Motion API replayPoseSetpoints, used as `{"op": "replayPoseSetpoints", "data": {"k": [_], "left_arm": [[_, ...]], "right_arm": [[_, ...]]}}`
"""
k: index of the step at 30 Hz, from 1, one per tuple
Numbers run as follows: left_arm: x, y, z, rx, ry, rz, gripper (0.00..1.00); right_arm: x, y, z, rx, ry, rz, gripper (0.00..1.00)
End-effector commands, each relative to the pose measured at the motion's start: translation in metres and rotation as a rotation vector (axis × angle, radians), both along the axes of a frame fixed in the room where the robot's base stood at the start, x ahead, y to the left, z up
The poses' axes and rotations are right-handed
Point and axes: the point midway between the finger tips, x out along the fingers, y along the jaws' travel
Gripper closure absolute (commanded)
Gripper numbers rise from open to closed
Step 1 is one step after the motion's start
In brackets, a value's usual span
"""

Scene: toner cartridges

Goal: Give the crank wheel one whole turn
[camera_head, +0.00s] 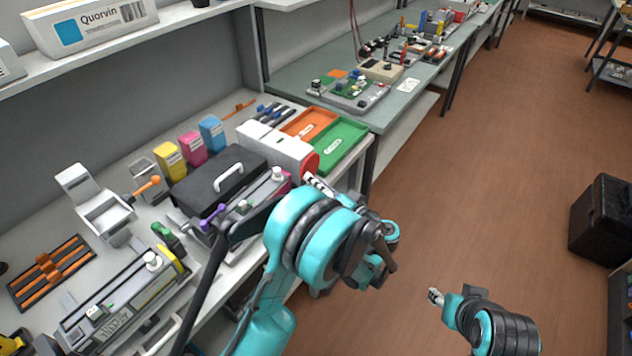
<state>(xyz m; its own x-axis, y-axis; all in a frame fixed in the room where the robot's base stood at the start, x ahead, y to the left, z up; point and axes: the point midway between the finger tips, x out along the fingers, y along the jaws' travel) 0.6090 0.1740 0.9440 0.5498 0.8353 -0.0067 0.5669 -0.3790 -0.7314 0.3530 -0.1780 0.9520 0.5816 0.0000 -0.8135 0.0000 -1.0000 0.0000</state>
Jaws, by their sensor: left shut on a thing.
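The crank wheel (311,164) is a red disc on the near right end of a long white box-shaped device (270,146) at the bench edge. My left arm reaches up from the bottom, and my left gripper (317,183) is at the wheel's lower edge, shut on part of the crank wheel. The exact grip point is too small to make out, and the wheel's lower side is partly hidden by the gripper. My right gripper (435,297) is low over the floor at the right, away from the bench; its fingers are too small to read.
Green (340,143) and orange (308,122) trays lie behind the wheel. A black case with a white handle (218,182) stands left of the device. Yellow (171,161), magenta (193,148) and cyan (212,133) cartridges stand behind it. The floor (480,180) at right is largely clear.

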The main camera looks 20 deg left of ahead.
Motion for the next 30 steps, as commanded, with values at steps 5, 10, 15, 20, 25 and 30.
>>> {"op": "replayPoseSetpoints", "data": {"k": [5,10,15,20,25,30], "left_arm": [[0.000,0.000,0.004,0.026,0.077,-0.001,1.00],[0.000,0.000,0.009,0.070,0.200,0.000,1.00],[0.001,-0.001,0.015,0.125,0.350,-0.001,1.00],[0.003,-0.001,0.020,0.178,0.494,-0.001,1.00],[0.006,-0.002,0.026,0.233,0.645,-0.001,1.00],[0.010,-0.003,0.030,0.288,0.797,-0.001,1.00]], "right_arm": [[0.000,0.000,0.004,0.000,0.000,0.000,0.59],[0.000,0.000,0.008,0.000,0.000,0.000,0.59],[0.000,0.000,0.014,0.000,0.000,0.000,0.59],[0.000,0.000,0.019,0.000,0.000,0.000,0.59],[0.000,0.000,0.024,0.000,0.000,0.000,0.59],[0.000,0.000,0.028,0.000,0.000,0.000,0.59]]}}
